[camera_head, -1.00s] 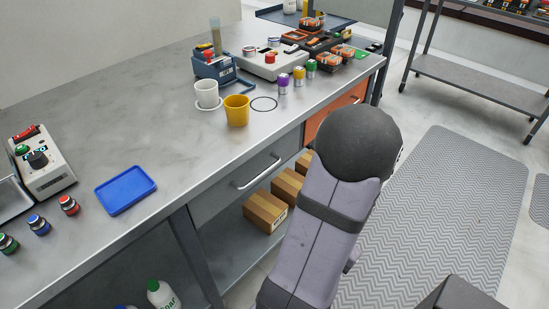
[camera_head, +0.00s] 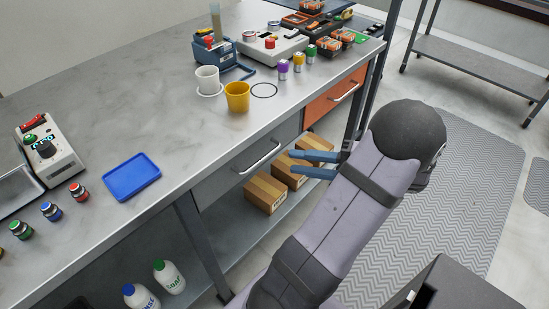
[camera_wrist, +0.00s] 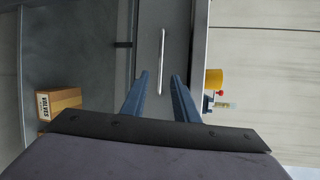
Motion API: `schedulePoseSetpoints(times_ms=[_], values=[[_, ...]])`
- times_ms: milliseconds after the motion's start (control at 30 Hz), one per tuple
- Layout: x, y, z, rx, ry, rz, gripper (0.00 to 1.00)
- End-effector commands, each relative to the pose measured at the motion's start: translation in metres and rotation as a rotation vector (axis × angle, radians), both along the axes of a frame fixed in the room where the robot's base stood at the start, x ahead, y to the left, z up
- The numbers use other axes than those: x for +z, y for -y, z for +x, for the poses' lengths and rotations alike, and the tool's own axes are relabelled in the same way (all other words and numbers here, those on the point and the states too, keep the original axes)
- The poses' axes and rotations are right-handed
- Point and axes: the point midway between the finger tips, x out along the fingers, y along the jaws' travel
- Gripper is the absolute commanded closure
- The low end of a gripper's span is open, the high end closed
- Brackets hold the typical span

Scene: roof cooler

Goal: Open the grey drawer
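The grey drawer (camera_head: 225,183) is under the bench top and looks shut. Its silver bar handle (camera_head: 257,157) runs along its front. In the wrist view the handle (camera_wrist: 162,62) shows upright, on the grey drawer front (camera_wrist: 176,45). My gripper (camera_head: 291,162) has two blue fingers spread apart, pointing at the drawer front. In the wrist view its fingers (camera_wrist: 159,77) are open, with the lower end of the handle appearing between their tips. I cannot tell the exact gap to the handle; no contact shows.
An orange drawer (camera_head: 335,97) with its own handle is to the right. Cardboard boxes (camera_head: 265,193) stand on the shelf below. A yellow cup (camera_head: 237,97), a white cup (camera_head: 207,79) and a blue tray (camera_head: 132,177) are on the bench top. Open floor lies to the right.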

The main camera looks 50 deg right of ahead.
Motion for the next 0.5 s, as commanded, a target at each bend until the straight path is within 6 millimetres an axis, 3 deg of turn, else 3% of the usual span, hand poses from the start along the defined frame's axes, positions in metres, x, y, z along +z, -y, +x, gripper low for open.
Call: schedulePoseSetpoints(times_ms=[333,500], values=[[0.001,-0.003,0.002,0.025,0.039,-0.077,0.73],[-0.001,-0.008,0.013,0.027,0.038,-0.076,0.73]])
